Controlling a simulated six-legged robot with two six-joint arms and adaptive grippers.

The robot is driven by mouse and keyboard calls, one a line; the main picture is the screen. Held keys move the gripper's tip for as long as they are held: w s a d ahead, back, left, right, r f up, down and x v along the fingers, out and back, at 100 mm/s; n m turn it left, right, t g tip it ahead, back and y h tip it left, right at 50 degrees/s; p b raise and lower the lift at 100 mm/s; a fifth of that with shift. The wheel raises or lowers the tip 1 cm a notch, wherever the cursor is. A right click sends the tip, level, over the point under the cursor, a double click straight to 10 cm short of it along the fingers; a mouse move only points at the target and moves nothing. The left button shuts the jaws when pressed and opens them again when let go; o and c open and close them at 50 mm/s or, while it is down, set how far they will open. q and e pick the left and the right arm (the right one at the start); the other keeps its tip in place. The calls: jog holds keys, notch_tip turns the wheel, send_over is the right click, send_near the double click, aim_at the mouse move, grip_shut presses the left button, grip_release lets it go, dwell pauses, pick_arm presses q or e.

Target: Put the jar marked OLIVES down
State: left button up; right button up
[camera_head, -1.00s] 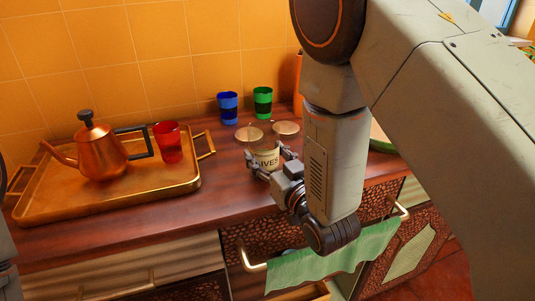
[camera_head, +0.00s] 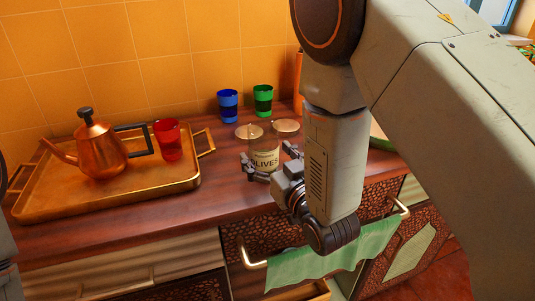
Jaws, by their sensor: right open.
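The jar marked OLIVES (camera_head: 265,160) stands upright on the dark wooden counter (camera_head: 215,204), near its front edge. It has a cream label with dark letters, and its upper part looks clear. My right gripper (camera_head: 270,166) is open, with one finger to the left of the jar and the other to its right. The fingers look apart from the jar. The jar's lower right part is partly hidden by the gripper. My left gripper does not show; only a sliver of dark and grey parts is at the left edge.
Two round tan lids or discs (camera_head: 249,132) are behind the jar. A blue cup (camera_head: 228,104) and a green cup (camera_head: 263,100) stand by the tiled wall. A brass tray (camera_head: 60,209) holds a copper teapot (camera_head: 101,152) and a red cup (camera_head: 167,140). A green towel (camera_head: 335,256) hangs below the counter.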

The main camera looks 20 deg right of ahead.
jog(key=s, duration=0.5)
jog(key=s+d, duration=0.1)
jog(key=s, duration=0.1)
jog(key=shift+s+d, duration=0.1)
jog(key=shift+s, duration=0.1)
jog(key=shift+w, duration=0.1)
jog(key=w, duration=0.2)
jog(key=w+a, duration=0.1)
jog(key=w, duration=0.4)
jog(key=shift+w+a, duration=0.15)
jog(key=shift+r, duration=0.35)
jog(key=shift+f, duration=0.15)
